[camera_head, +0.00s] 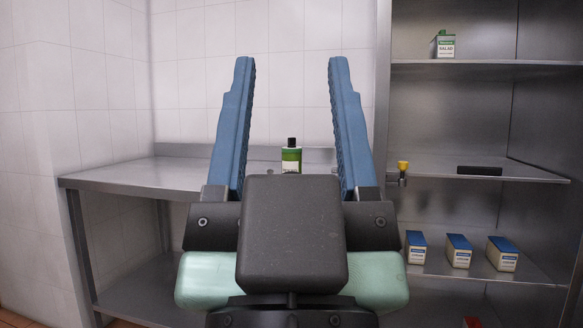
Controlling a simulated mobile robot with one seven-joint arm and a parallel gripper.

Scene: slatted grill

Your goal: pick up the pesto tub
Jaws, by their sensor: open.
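My gripper (291,125) fills the middle of the head view, its two blue fingers pointing up and spread wide apart. It is open, with nothing touching its fingers. I cannot make out a thing that is clearly a pesto tub. A green bottle (291,160) with a black cap and pale label stands upright on the steel table (130,178), seen between the fingers. The bottle is apart from the gripper and farther back; its lower part is hidden behind the gripper's dark body.
A steel shelf unit (470,68) stands at right. A green-and-white salad carton (444,45) is on its upper shelf. A flat black item (480,170) and a yellow-topped item (403,167) are at mid-height. Blue-and-cream boxes (459,250) stand lower. The table's left part is bare.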

